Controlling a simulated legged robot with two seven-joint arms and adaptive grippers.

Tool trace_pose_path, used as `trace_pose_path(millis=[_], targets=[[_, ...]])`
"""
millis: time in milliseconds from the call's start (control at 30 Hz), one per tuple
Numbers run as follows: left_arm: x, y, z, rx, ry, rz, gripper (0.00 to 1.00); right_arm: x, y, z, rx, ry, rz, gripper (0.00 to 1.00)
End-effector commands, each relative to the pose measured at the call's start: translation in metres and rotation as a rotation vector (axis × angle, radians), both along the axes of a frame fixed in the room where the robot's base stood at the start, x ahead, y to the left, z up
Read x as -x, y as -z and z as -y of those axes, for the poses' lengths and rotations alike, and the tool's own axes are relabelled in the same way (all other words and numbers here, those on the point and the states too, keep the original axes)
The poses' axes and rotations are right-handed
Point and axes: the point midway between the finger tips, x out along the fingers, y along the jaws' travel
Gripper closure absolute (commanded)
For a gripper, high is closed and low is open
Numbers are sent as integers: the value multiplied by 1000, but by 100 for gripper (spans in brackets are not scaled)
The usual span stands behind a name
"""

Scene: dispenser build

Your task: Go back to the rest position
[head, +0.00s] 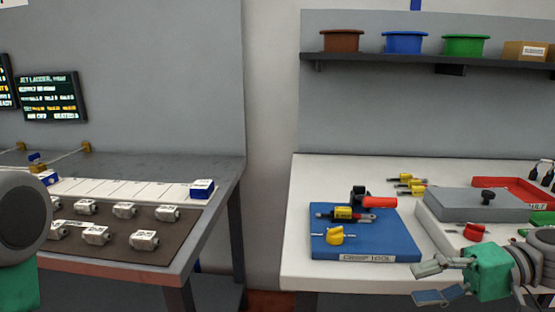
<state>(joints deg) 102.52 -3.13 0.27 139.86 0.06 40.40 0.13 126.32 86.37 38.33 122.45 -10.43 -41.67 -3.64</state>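My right gripper (432,281) is at the lower right, in front of the right table's front edge. Its two grey fingers are spread apart and nothing is between them. It is apart from the blue crimp tool mat (376,242), to the right of and nearer than it. My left arm shows only as a grey round link and a green part at the left edge. My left gripper is out of the picture.
The right table (303,262) carries a crimp tool, a grey lidded box (462,203) and a red tray (500,184). The left table (222,170) has several metal blocks on a brown mat (110,246). A gap separates the tables. Bins stand on a shelf (400,57).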

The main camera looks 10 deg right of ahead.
Motion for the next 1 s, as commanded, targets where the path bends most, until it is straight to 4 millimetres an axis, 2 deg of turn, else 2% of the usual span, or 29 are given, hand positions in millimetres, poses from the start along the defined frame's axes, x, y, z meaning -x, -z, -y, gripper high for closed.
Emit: trace_pose_path(millis=[33,167,200,300,433,567,700,833,1000], targets=[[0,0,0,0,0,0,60,1,14,-15,37,-14,-36,62],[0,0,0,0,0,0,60,7,64,-52,163,-27,-138,62],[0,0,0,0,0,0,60,12,82,-63,210,-30,-169,62],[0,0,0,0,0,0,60,30,128,-83,337,-40,-236,62],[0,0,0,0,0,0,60,61,184,-96,517,-55,-294,62],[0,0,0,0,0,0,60,98,235,-92,709,-77,-316,62],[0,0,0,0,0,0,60,135,277,-73,920,-110,-290,62],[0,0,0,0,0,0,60,162,302,-48,1106,-151,-220,62],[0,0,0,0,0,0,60,176,315,-20,1277,-196,-99,62]])
